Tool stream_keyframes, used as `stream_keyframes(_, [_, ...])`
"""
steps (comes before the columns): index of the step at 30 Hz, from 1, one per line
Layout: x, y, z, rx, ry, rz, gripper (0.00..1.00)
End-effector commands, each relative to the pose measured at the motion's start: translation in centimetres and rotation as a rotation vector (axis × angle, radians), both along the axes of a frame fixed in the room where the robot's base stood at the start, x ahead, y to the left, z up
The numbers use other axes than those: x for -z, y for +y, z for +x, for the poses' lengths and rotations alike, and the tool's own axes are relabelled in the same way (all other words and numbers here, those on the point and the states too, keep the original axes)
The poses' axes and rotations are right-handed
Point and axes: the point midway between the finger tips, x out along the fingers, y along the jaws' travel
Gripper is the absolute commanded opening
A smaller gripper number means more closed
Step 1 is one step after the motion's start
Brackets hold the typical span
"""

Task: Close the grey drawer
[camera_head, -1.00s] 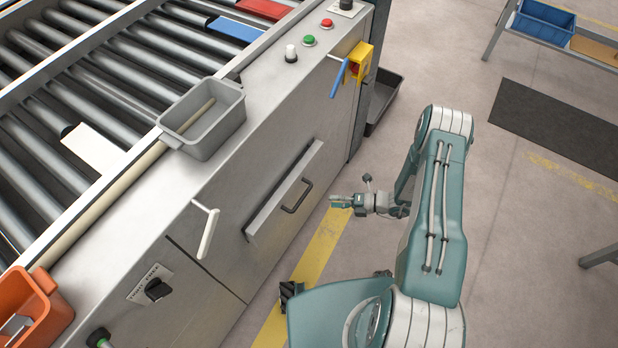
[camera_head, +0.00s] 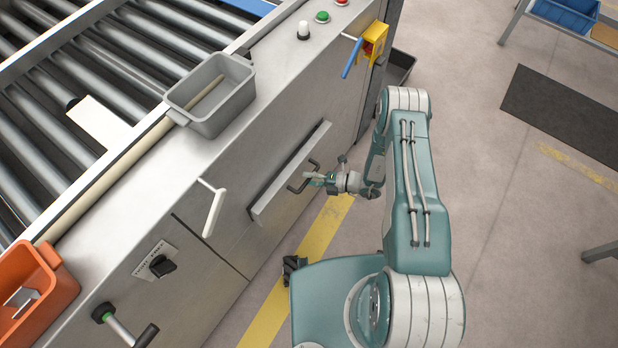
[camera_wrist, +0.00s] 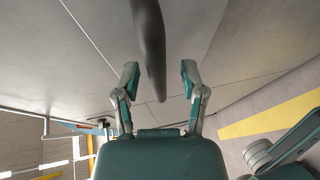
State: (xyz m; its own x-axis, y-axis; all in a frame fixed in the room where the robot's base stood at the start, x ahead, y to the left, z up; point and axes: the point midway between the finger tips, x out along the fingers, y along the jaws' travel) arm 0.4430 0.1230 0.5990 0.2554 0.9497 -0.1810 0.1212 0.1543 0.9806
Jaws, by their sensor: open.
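The grey drawer (camera_head: 268,204) sits in the side of the grey machine, its front standing out a little from the panel around it. It has a dark bar handle (camera_head: 293,188). My gripper (camera_head: 314,179) is at this handle, in front of the drawer. In the wrist view, my gripper (camera_wrist: 160,78) has its two fingers apart, with the dark handle bar (camera_wrist: 150,42) showing between them. A gap shows on each side of the bar, and I cannot tell whether either finger touches it.
A white lever (camera_head: 212,212) sticks out left of the drawer and a black rotary switch (camera_head: 162,267) is below it. A yellow box with a blue lever (camera_head: 353,58) is at upper right. A grey bin (camera_head: 213,120) and an orange bin (camera_head: 60,285) stand on the machine.

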Motion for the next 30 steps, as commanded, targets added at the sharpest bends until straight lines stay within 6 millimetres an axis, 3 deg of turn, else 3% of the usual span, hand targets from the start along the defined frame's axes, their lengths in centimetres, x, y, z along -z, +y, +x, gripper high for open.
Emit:
stream_keyframes(8, [0.0,0.3,0.1,0.0,0.0,0.0,0.54])
stream_keyframes(9, [0.0,0.3,0.1,0.0,0.0,0.0,0.45])
stream_keyframes(12, [0.0,0.3,0.1,0.0,0.0,0.0,0.0])
stream_keyframes(21, [0.2,0.5,0.3,-0.001,0.001,-0.003,0.0])
stream_keyframes(30, [0.3,3.6,2.7,0.001,0.002,-0.006,0.0])
